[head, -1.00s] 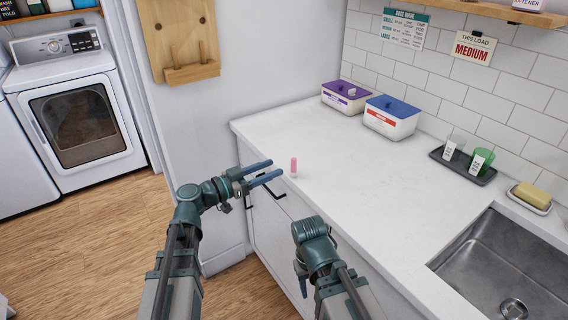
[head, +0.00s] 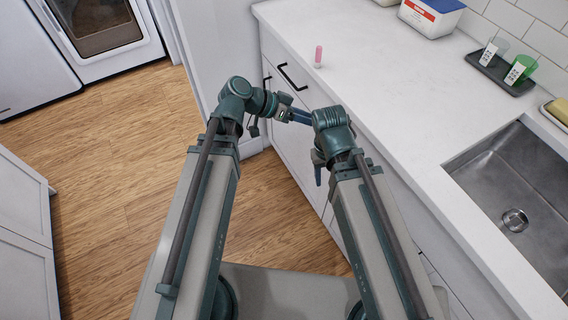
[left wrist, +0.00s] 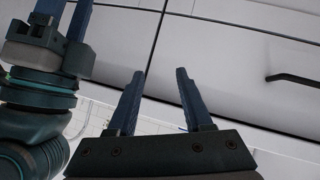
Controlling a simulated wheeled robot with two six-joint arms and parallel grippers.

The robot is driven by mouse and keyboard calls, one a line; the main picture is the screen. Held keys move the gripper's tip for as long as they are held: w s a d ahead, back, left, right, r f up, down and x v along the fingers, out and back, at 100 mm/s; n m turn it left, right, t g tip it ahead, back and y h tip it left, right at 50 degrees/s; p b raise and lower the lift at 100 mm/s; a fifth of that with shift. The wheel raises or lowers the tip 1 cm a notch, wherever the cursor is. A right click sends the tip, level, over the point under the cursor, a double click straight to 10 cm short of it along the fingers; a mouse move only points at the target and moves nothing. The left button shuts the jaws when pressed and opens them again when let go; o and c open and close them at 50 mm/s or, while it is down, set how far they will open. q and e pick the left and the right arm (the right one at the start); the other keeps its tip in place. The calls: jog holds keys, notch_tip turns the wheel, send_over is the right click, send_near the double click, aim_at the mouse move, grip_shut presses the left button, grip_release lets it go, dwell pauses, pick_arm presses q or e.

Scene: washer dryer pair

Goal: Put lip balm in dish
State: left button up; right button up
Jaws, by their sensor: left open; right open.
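The pink lip balm (head: 318,57) stands upright on the white counter near its front edge. A small dish (head: 545,113) at the right edge of the head view holds a yellow bar of soap. My left gripper (head: 302,116) is in front of the cabinet face, apart from the lip balm. Its two fingers show open and empty in the left wrist view (left wrist: 160,100). My right gripper (head: 318,177) is open, its fingers pointing down in front of the cabinets; it also shows at the upper left of the left wrist view (left wrist: 65,20).
A dark tray (head: 483,66) with a clear cup and a green cup (head: 522,70) stands near the tiled wall. A blue-lidded box (head: 432,15) is at the back. A metal sink (head: 510,185) is on the right. Cabinet fronts with a dark handle (head: 292,78) face me.

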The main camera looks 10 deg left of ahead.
jog(key=shift+o, duration=0.6)
pick_arm(q)
jog(key=s+a+f+n+g+y, duration=0.3)
jog(key=s+a+f+n+y, duration=0.2)
jog(key=s+f+y, duration=0.4)
jog(key=s+n+y, duration=0.1)
jog(key=s+y, duration=0.1)
jog(key=y, duration=0.1)
jog(key=shift+s+a+f+g, duration=0.25)
jog(key=shift+s+f+g, duration=0.05)
jog(key=shift+s+f, duration=0.1)
jog(key=shift+w, duration=0.1)
